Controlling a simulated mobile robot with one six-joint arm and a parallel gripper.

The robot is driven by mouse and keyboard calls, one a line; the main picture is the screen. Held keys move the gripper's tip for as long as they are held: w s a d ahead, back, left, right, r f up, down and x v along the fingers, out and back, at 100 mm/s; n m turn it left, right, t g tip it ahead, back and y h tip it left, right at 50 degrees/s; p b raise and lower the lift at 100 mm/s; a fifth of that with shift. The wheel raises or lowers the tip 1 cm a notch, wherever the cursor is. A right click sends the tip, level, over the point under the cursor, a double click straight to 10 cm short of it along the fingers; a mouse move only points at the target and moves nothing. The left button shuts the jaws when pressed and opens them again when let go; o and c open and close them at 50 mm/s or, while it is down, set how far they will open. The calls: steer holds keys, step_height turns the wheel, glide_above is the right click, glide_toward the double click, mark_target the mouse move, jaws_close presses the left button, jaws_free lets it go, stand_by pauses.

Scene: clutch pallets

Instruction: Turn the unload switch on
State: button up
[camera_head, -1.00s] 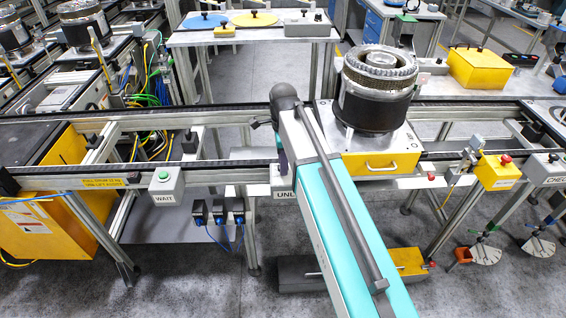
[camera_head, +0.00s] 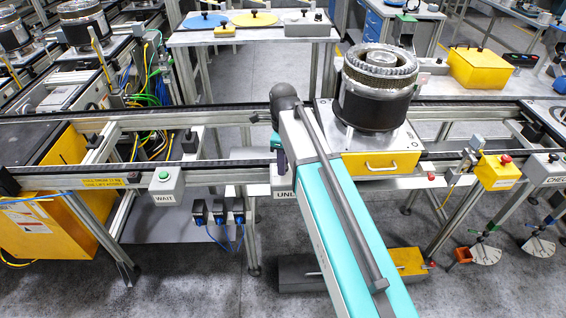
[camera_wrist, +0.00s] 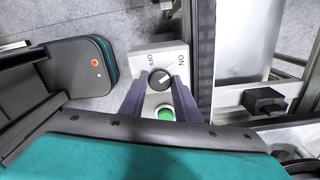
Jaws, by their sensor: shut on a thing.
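The unload switch is a black round knob (camera_wrist: 159,79) with a white line, on a pale switch box (camera_wrist: 158,57) marked OFF and ON. The white line slants up and right, towards the ON label. A green button (camera_wrist: 166,114) sits below the knob. My gripper (camera_wrist: 160,86) is shut on the knob, with one purple finger on each side. In the head view, my arm covers most of the switch box; part of its UNL label (camera_head: 285,194) shows at the front rail.
A WAIT box (camera_head: 165,187) with a green button is on the rail to the left. A pallet with a clutch (camera_head: 374,95) stands above a yellow drawer (camera_head: 380,165) to the right of my arm. A yellow box with a red button (camera_head: 497,172) is farther right.

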steer(key=o, duration=1)
steer(key=shift+o, duration=0.2)
steer(key=shift+r, duration=0.15)
step_height(320, 180, up, 14)
steer(key=b, duration=0.3)
steer(key=shift+f+b, duration=0.2)
steer(key=shift+b, duration=0.1)
steer(key=shift+f, duration=0.1)
